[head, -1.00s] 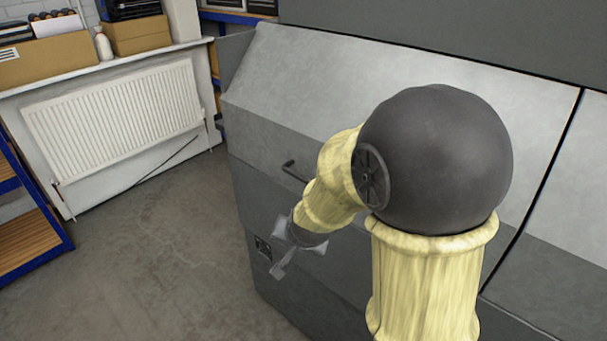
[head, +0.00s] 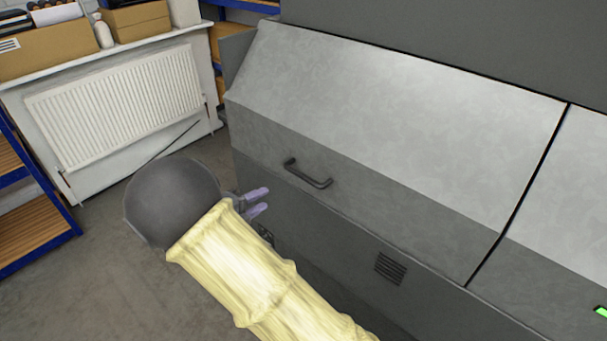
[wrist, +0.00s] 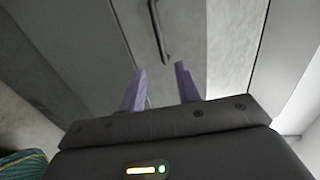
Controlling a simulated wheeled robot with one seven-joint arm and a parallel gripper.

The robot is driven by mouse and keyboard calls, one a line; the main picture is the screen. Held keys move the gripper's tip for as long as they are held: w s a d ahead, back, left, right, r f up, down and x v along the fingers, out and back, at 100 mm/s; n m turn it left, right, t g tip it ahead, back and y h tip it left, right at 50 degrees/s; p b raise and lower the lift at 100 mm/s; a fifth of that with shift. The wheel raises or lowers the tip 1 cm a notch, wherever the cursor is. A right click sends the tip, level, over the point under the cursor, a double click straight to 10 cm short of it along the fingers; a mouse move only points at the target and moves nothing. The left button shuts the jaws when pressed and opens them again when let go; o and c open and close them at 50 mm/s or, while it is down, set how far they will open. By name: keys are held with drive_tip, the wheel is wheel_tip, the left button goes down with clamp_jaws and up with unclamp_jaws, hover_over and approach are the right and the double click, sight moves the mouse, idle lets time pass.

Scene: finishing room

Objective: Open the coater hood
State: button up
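The coater hood (head: 390,110) is a large grey sloped cover on the machine, and it is down. Its dark bar handle (head: 308,174) is on the hood's front face, toward the left. My gripper (head: 262,202) is in front of the machine, to the left of and below the handle, apart from it. In the wrist view the two purple fingers (wrist: 160,84) are spread with nothing between them. The handle (wrist: 158,32) shows there ahead of the fingertips, near the top of the picture.
A vent grille (head: 390,268) is low on the machine's front. A white radiator (head: 118,105) is on the wall at left, with cardboard boxes (head: 45,45) on the ledge above. Blue-framed shelves (head: 30,225) stand at far left. The floor (head: 95,290) between is clear.

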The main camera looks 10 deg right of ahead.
sight(302, 178)
drive_tip(key=shift+d, duration=0.1)
drive_tip(key=p+x, duration=0.6)
drive_tip(key=x, duration=1)
drive_tip(key=shift+w+d, duration=0.15)
drive_tip(key=shift+w+d+f+p, duration=0.2)
drive_tip(key=shift+w+d+p, duration=0.15)
drive_tip(key=shift+d, duration=0.1)
clamp_jaws()
